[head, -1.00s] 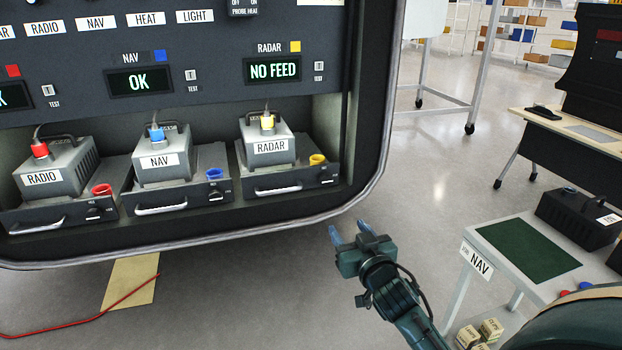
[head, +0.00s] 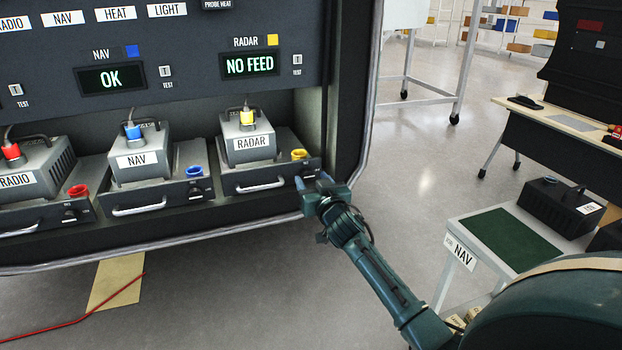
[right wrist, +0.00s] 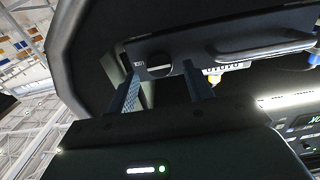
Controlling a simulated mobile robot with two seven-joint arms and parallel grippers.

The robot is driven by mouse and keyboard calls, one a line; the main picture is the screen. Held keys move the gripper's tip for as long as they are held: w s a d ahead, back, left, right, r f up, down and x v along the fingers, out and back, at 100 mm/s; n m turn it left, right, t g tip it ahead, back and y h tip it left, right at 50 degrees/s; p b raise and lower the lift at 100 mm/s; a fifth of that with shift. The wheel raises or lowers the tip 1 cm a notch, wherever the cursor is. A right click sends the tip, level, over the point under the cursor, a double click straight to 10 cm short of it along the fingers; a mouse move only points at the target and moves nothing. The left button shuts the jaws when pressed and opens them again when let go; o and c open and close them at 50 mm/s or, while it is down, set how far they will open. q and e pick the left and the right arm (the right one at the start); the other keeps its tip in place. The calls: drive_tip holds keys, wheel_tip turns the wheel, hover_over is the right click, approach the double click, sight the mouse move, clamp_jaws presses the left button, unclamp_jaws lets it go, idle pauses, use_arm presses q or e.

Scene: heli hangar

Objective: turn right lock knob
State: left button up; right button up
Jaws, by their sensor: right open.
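The right lock knob (head: 308,174) is a small dark knob on the front of the RADAR tray (head: 232,186), right of its handle. My right gripper (head: 313,184) is at the right end of that tray front, partly covering the knob area in the head view. In the right wrist view the knob (right wrist: 158,64) is a dark disc with a light mark across it. The open fingers of my right gripper (right wrist: 164,90) stand on either side of it, with a gap around it. Contact cannot be told. My left gripper is out of view.
The RADAR box (head: 247,138) sits on the tray beside a yellow socket (head: 300,154); the display (head: 249,65) above reads NO FEED. The tray handle (head: 261,185) is left of my gripper. The bay's right wall and rounded edge (head: 362,150) are close. A NAV cart (head: 500,240) stands at right.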

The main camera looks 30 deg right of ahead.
drive_tip(key=shift+x, duration=0.8)
drive_tip(key=c, duration=0.9)
